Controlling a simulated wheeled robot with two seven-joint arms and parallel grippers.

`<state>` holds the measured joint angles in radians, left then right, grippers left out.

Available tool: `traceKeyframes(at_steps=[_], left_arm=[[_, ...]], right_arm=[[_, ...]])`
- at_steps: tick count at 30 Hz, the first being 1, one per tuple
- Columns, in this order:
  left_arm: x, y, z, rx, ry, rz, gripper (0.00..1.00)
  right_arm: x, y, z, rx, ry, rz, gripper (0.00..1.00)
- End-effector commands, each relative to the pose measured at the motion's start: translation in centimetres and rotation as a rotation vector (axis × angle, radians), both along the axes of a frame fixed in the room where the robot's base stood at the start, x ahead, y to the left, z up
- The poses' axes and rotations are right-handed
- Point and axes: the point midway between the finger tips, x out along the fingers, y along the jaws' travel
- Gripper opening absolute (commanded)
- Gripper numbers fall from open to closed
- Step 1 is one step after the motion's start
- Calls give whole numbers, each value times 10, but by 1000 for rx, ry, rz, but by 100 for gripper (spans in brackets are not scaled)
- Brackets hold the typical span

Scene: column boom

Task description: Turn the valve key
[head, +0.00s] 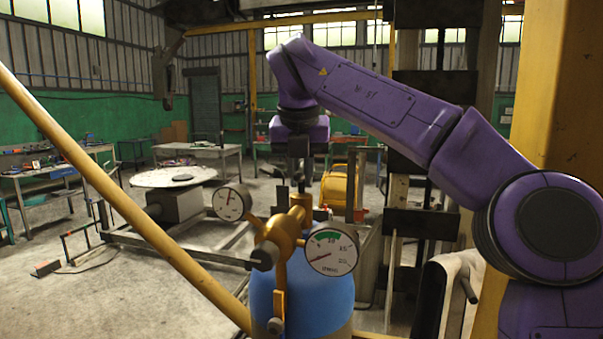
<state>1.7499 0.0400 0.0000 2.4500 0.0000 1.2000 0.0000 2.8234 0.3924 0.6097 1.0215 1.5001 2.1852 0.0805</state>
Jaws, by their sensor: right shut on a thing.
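My right gripper (298,183) points straight down at the top of a brass regulator and valve (277,236) on a blue gas bottle (303,298). Its dark jaws are shut on the brass valve key (301,201), whose upper end is largely hidden between them. Two round white gauges flank the valve: the left gauge (232,202) is turned partly away, and the right gauge (331,248) faces me with a green band and a red needle. My left gripper is not in view.
A round pale table (173,177) stands to the left behind the valve. A yellow diagonal bar (120,205) crosses the left side in front. A yellow drum (338,188) and workbenches stand farther back. The concrete floor at lower left is mostly clear.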

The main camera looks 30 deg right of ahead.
Motion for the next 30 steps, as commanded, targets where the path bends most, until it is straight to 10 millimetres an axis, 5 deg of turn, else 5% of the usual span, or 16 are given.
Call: traceKeyframes(at_steps=[2, 3, 5, 14, 24, 30], left_arm=[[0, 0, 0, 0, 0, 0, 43], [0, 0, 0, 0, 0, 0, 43], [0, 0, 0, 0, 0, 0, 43], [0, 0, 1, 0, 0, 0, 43], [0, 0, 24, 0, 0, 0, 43], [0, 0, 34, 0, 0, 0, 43]], right_arm=[[0, -1, 0, 0, 0, -1, 0], [0, -1, 0, 0, 0, -1, 27], [0, -1, 0, 0, 0, -2, 42], [0, 0, 2, 0, -1, -2, 42], [-20, 16, 71, -1, -2, -4, 42], [-28, 23, 95, -1, 1, -3, 42]])
